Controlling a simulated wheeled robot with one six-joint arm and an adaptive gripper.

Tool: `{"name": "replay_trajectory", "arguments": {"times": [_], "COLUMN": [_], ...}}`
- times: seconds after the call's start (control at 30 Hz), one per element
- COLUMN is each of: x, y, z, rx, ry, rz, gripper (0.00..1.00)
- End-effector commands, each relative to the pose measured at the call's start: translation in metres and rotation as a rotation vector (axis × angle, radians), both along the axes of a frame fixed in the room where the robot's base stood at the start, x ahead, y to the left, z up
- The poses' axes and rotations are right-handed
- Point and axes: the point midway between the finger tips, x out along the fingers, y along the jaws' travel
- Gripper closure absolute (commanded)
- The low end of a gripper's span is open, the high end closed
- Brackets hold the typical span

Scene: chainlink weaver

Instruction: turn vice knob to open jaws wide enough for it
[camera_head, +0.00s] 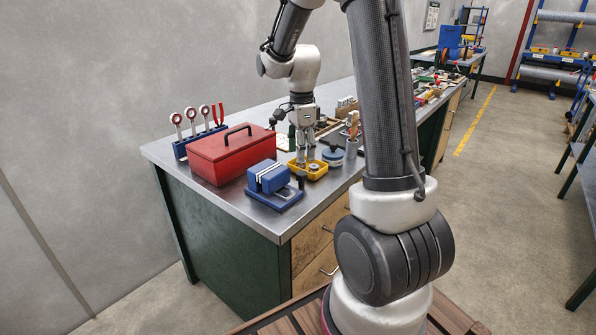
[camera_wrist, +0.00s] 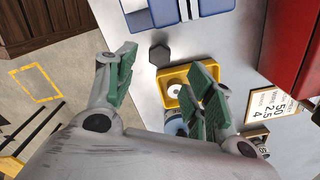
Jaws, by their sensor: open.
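The blue vice (camera_head: 270,182) sits at the near corner of the bench, with pale plates between its blue blocks. Its body shows at the top of the wrist view (camera_wrist: 172,12). The dark hexagonal knob (camera_wrist: 159,54) sticks out from the vice toward my gripper; in the head view the knob (camera_head: 301,177) is at the vice's right side. My gripper (camera_wrist: 164,65) is open and empty, with its green-padded fingers spread to either side of the knob's line in the wrist view. In the head view my gripper (camera_head: 305,158) points down above the bench. I cannot tell whether it touches the knob.
A yellow tray (camera_head: 316,175) holding a round part stands close beside the gripper; it also shows in the wrist view (camera_wrist: 163,78). A red toolbox (camera_head: 232,153) stands left of the vice. A blue round container (camera_head: 332,156) is to the right. The bench's front edge is close.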

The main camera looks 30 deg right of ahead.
Motion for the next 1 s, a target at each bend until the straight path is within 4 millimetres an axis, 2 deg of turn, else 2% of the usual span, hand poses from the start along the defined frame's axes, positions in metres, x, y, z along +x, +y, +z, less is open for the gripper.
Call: {"name": "replay_trajectory", "arguments": {"times": [0.2, 0.4, 0.53, 0.77, 0.87, 1.0], "x": [-0.001, -0.001, 0.000, 0.000, 0.000, 0.000], "y": [0.000, 0.000, 0.000, 0.000, 0.000, 0.000], "z": [-0.036, -0.064, -0.071, -0.072, -0.072, -0.072], "rx": [0.001, 0.001, 0.000, 0.000, 0.000, 0.000], "ry": [0.004, 0.004, 0.001, 0.000, 0.000, 0.000], "rz": [0.001, 0.002, 0.002, 0.003, 0.003, 0.003], "gripper": [0.47, 0.47, 0.47, 0.47, 0.62, 0.87]}}
